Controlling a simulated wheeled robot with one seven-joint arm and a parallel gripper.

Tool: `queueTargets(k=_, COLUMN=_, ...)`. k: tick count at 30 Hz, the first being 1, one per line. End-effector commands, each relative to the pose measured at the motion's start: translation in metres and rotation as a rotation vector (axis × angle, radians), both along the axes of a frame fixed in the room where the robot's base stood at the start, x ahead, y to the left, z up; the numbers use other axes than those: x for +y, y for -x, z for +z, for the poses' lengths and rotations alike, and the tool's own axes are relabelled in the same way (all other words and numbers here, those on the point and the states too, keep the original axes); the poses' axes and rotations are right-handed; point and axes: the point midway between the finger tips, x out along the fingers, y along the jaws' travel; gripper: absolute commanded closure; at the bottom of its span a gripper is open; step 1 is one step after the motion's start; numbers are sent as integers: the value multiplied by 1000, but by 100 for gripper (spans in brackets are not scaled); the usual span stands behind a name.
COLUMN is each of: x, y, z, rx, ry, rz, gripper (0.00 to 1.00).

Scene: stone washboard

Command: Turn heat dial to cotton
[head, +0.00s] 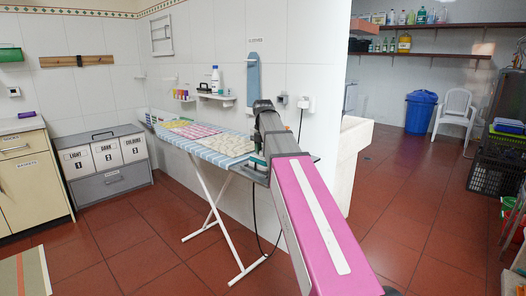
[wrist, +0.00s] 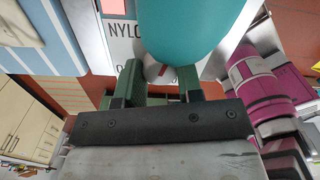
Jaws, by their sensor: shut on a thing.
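The heat dial (wrist: 158,71) is a small grey round knob with a red mark, partly hidden by a large teal rounded body (wrist: 195,25). My gripper (wrist: 160,82) has its two green fingers on either side of the dial, shut on it. A white panel (wrist: 120,48) beside the dial carries the printed word "NYLO", cut off by the teal body. I cannot see a cotton label. In the head view my arm covers the dial, at the right end of the blue-striped ironing board (head: 186,143).
Pink, yellow and cream pieces (head: 195,131) lie on the ironing board. A white wall shelf (head: 216,98) with a bottle is behind it. Three labelled laundry bins (head: 105,155) stand at left.

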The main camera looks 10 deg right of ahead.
Motion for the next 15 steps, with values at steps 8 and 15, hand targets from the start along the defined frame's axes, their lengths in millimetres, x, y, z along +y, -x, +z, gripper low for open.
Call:
queueTargets(k=8, x=0, y=0, z=0, rx=0, ry=0, rz=-164, gripper=90)
queueTargets(k=15, x=0, y=0, z=0, rx=0, ry=0, rz=-385, gripper=90)
